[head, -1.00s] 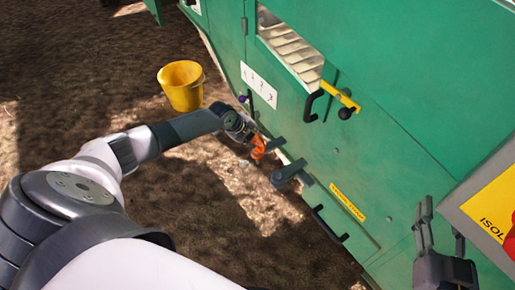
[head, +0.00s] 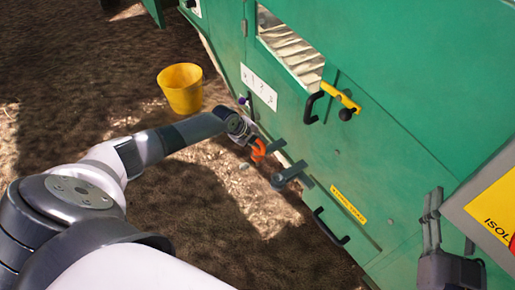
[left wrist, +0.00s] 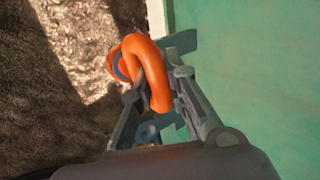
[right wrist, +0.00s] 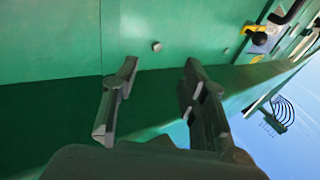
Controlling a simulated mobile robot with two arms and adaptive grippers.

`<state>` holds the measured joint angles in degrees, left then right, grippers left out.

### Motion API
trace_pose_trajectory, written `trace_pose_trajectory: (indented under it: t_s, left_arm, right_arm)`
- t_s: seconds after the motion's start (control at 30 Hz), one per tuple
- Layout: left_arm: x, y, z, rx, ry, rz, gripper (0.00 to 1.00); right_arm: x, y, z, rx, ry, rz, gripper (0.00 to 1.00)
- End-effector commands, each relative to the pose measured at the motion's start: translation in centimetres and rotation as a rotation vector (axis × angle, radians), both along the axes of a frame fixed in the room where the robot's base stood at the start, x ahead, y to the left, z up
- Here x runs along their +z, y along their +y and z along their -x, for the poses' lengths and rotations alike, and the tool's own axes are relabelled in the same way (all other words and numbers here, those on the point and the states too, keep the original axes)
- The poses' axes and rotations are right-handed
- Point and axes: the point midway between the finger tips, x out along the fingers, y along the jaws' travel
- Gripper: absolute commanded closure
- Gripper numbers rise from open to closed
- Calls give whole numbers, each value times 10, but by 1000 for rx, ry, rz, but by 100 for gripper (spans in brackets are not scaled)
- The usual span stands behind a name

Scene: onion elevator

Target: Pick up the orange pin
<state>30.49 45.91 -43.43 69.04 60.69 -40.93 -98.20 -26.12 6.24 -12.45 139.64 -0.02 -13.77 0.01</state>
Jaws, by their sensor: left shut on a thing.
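The orange pin (head: 258,148) shows in the head view at the end of my left arm, close to the green machine's lower edge. In the left wrist view the pin (left wrist: 156,72) is a thick orange loop between the fingers. My left gripper (left wrist: 157,75) is shut on it; in the head view the gripper (head: 252,141) is small and partly hidden by its own wrist. My right gripper (right wrist: 158,72) is open and empty, its fingers apart in front of green panels. It also shows at the lower right of the head view (head: 431,203).
The green machine wall (head: 390,160) fills the right side. A grey bracket (head: 289,176), black handles (head: 311,107) and a yellow latch (head: 340,95) stick out from it. A yellow bucket (head: 181,90) stands on the dirt ground. Open ground lies left of the machine.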

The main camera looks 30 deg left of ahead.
Motion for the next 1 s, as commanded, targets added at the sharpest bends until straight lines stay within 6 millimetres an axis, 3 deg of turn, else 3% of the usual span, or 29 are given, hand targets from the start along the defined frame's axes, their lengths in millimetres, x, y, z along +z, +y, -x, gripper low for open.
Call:
trace_pose_trajectory:
  t_s: [0.1, 0.73, 1.0]
  left_arm:
    - [0, 0, 0, 0, 1, 0, 100]
    - [3, 0, 0, 0, 0, 0, 100]
    - [25, 1, -1, 0, -2, -1, 100]
  right_arm:
    - [0, 0, 0, 0, 0, 0, 60]
    - [-2, 0, 0, 0, 14, 3, 60]
    - [-32, -5, 0, -11, 177, 47, 60]
